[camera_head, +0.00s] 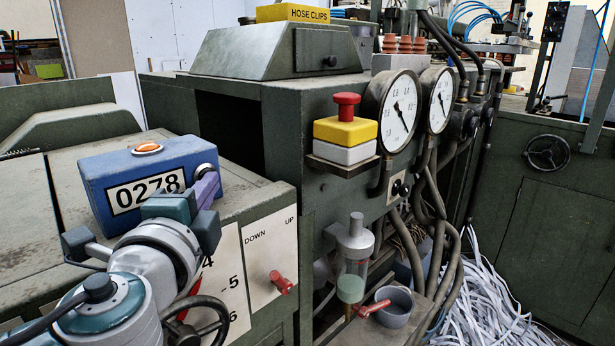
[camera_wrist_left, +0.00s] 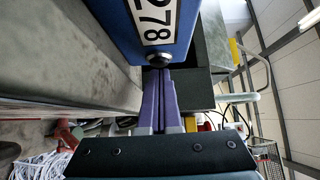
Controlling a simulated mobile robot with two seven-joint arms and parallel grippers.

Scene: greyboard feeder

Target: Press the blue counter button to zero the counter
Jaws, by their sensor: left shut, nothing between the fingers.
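The blue counter box (camera_head: 105,178) sits on the green machine top at the left and reads 0278. It has an orange lamp (camera_head: 147,148) on top. A dark round button (camera_head: 205,168) is on its right end face; it also shows in the left wrist view (camera_wrist_left: 158,58). My left gripper (camera_head: 208,181) is shut and empty, its purple fingers pointing at the button. In the left wrist view the fingertips (camera_wrist_left: 158,72) are right at the button; whether they touch it I cannot tell. My right gripper is not in view.
A red emergency button on a yellow box (camera_head: 346,128) and two round gauges (camera_head: 400,110) stand to the right. Below are a panel marked DOWN and UP (camera_head: 268,262) with a red lever, and a handwheel (camera_head: 205,318). Paper strips (camera_head: 490,300) lie at lower right.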

